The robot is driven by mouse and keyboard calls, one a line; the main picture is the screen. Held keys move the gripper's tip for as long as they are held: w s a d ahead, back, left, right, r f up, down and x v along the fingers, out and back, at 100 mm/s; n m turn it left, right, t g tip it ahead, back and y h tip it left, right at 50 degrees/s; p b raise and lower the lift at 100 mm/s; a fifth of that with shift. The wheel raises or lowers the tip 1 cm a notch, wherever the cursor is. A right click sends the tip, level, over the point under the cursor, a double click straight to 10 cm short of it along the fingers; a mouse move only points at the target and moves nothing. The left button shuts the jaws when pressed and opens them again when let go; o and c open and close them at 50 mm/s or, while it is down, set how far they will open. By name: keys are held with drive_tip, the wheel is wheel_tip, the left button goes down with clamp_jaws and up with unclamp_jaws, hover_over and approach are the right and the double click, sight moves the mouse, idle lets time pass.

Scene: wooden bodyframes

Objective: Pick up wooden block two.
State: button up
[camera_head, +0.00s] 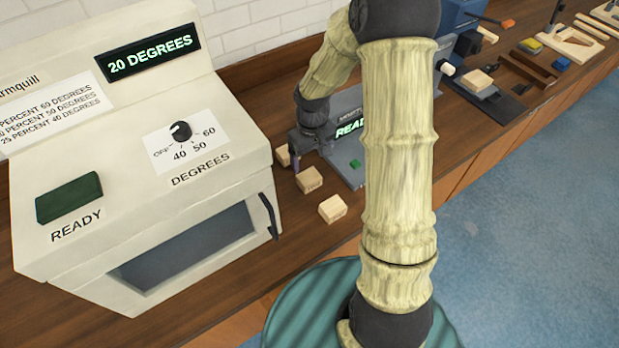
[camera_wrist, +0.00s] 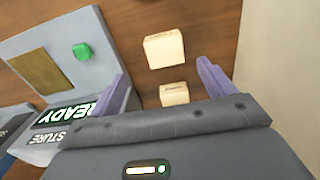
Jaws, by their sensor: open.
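Three small pale wooden blocks lie on the brown counter in the head view: a back one (camera_head: 283,155), a middle one (camera_head: 309,180) and a front one (camera_head: 332,208). Their markings are too small to read, so I cannot tell which is block two. My gripper (camera_head: 308,160) points down near the back and middle blocks. In the wrist view its purple fingers (camera_wrist: 161,72) are apart with nothing gripped. One block (camera_wrist: 174,94) shows between them, partly covered by the gripper body. Another block (camera_wrist: 164,50) lies just beyond the fingertips.
A large cream oven (camera_head: 235,165) reading 20 DEGREES stands left of the blocks. A grey device (camera_head: 352,172) with a READY display and green button stands to their right. A brick wall is behind. More blocks and tools lie farther along the counter.

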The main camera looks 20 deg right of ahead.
sight(309, 176)
wheel_tip(309, 176, down, 4)
drive_tip(key=shift+a, duration=0.15)
drive_tip(key=shift+s+p, duration=0.1)
drive_tip(key=shift+p, duration=0.2)
drive_tip(key=shift+a+f+p, duration=0.2)
drive_tip(key=shift+f+p, duration=0.6)
drive_tip(key=shift+f, duration=1.8)
drive_tip(key=c, duration=1.1)
